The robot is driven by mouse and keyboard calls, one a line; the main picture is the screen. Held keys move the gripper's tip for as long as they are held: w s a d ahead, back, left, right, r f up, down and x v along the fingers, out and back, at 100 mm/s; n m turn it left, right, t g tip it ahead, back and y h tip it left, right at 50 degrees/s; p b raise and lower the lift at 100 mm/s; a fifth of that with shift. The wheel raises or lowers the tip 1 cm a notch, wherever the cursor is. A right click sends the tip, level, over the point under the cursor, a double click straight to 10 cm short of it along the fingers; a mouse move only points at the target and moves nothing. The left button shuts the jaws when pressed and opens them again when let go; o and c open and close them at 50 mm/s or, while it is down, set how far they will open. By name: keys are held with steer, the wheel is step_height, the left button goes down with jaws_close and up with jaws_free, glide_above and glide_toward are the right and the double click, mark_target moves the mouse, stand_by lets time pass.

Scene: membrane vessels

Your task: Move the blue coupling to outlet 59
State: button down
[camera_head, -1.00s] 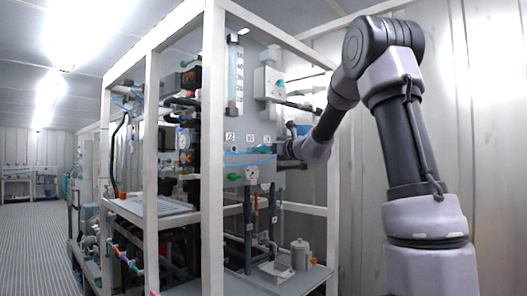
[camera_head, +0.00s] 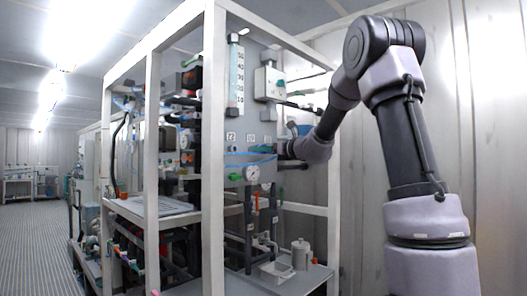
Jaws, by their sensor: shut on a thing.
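My gripper (camera_head: 279,150) is at the grey panel of the white-framed rig, below the row of small number labels. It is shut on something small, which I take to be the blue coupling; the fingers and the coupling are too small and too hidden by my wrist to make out. A thin blue hose (camera_head: 237,154) runs along the panel towards my gripper. The number labels (camera_head: 250,138) are too small to read surely, so I cannot tell which outlet is 59.
A round gauge (camera_head: 252,173) and a green fitting (camera_head: 234,177) sit just below the hose. A white box (camera_head: 269,83) and a clear scaled tube (camera_head: 236,75) are higher on the panel. White frame posts (camera_head: 213,180) stand close. A grey pot (camera_head: 301,255) stands on the lower shelf.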

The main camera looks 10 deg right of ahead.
steer(key=shift+w+a, duration=0.35)
steer(key=shift+w, duration=0.15)
stand_by(0.7)
steer(key=shift+c, duration=1.7)
jaws_free()
steer(key=shift+s+d, duration=0.1)
steer(key=v, duration=1)
steer(key=shift+s+d, duration=0.15)
steer(key=shift+s, duration=0.05)
steer(key=shift+s, duration=0.1)
